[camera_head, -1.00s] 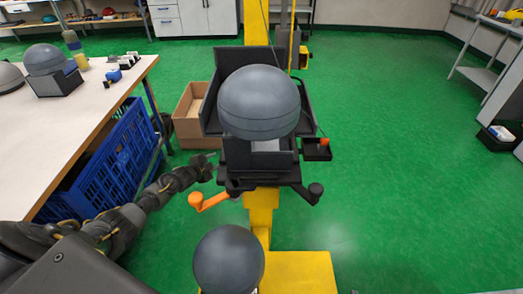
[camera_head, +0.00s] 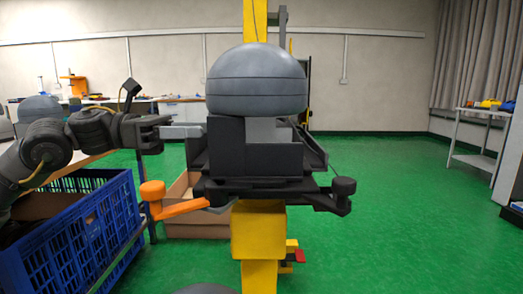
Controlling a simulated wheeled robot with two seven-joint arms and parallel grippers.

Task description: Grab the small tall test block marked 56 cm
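No marking of 56 cm is legible, so I cannot tell which thing is the named block. A large grey banded dome (camera_head: 257,80) sits on a dark carriage (camera_head: 255,158) on the yellow tower. Another grey dome (camera_head: 40,108) shows at the far left, partly behind my arm. A third grey dome (camera_head: 208,289) is cut off by the bottom edge. My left gripper (camera_head: 168,131) is left of the carriage, at about the height of its top. A light grey bar shows at its fingers, and I cannot tell whether they grip anything. My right gripper is out of view.
An orange-knobbed lever (camera_head: 172,207) and a black-knobbed lever (camera_head: 338,192) stick out below the carriage. A blue crate (camera_head: 75,245) is at lower left, beside a cardboard box (camera_head: 190,228). Green floor is free on the right, up to a shelf cart (camera_head: 478,163).

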